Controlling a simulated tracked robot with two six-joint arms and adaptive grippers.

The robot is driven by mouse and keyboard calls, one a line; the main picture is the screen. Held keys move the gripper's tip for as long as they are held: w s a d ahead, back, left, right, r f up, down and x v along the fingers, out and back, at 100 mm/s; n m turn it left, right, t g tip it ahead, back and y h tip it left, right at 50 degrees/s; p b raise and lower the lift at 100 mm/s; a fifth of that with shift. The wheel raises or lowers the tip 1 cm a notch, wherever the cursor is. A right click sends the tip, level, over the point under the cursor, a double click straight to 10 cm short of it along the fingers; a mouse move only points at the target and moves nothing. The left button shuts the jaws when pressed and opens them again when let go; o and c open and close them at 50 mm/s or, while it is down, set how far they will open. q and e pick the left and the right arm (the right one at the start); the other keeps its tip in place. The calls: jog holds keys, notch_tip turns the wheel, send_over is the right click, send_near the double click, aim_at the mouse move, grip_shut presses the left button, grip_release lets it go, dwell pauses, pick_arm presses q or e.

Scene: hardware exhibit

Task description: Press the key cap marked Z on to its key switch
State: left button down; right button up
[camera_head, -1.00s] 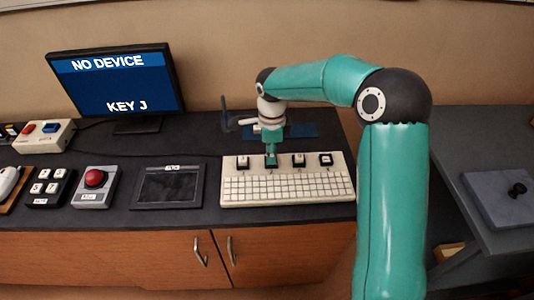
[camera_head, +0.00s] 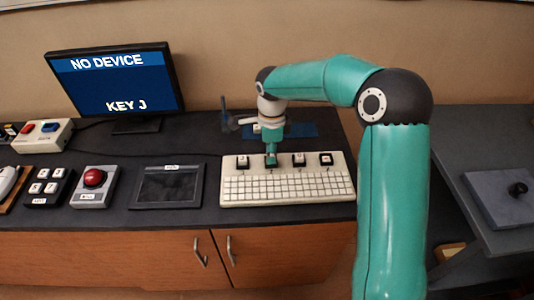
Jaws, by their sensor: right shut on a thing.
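The white keyboard (camera_head: 287,187) lies on the dark counter, with a row of large switch positions along its back edge. White caps sit at the back left (camera_head: 242,161), the right of centre (camera_head: 299,159) and the far right (camera_head: 326,159). Their letters are too small to read. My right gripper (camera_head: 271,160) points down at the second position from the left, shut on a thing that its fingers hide. I cannot tell whether that thing is the Z cap or whether it touches the switch. My left gripper is not in view.
A monitor (camera_head: 115,82) reading "NO DEVICE" and "KEY J" stands at the back left. A tablet (camera_head: 168,187), a red push button (camera_head: 95,178) and a small keypad (camera_head: 47,187) lie left of the keyboard.

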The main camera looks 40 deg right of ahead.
jog(key=shift+f+b, duration=0.35)
jog(key=shift+f, duration=0.1)
dwell(0.6)
jog(key=o, duration=0.8)
jog(key=shift+o, duration=0.4)
jog(key=o, duration=0.4)
jog(key=shift+r, duration=0.1)
jog(key=shift+s+r+p, duration=0.1)
jog(key=shift+r+p, duration=2.35)
jog(key=shift+r, duration=1.05)
